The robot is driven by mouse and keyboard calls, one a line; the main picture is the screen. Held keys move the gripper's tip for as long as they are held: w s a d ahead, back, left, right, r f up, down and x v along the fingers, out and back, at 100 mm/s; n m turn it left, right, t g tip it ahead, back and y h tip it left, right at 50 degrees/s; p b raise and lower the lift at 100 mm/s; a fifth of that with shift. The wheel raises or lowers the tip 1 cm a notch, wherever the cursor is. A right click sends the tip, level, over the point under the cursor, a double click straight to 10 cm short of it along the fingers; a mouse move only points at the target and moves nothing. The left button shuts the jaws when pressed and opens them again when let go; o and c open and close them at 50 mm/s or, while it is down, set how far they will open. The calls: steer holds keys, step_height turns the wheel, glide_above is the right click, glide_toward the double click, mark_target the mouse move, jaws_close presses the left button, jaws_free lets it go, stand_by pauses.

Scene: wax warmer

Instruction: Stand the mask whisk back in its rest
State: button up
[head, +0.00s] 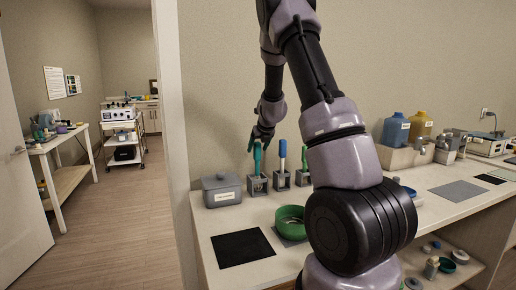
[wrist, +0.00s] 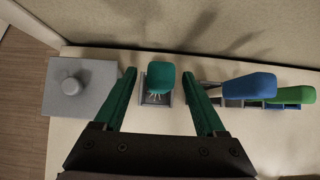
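The mask whisk has a teal-green handle (head: 257,156) and stands upright in a grey rest (head: 258,186) near the wall. In the wrist view its handle top (wrist: 162,76) shows from above, with pale wires spread below it inside the rest (wrist: 154,99). My gripper (head: 262,138) is above the whisk, pointing down. In the wrist view my gripper (wrist: 159,72) is open, one green finger on each side of the handle, with visible gaps on both sides. How deep the wires sit in the rest is hard to tell.
A blue-handled tool (head: 282,152) and a green-handled tool (head: 304,157) stand in rests to the right. A grey lidded box (head: 221,191) is close on the left. A green bowl (head: 290,216) and a black mat (head: 241,248) lie nearer the front.

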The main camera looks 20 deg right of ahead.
steer(key=shift+s+r, duration=0.1)
stand_by(0.6)
steer(key=v, duration=0.7)
steer(key=shift+s+r, duration=0.25)
stand_by(1.0)
steer(key=shift+r, duration=0.1)
steer(key=v, duration=1)
steer(key=shift+s+r, duration=0.2)
steer(key=shift+s, duration=0.05)
stand_by(0.4)
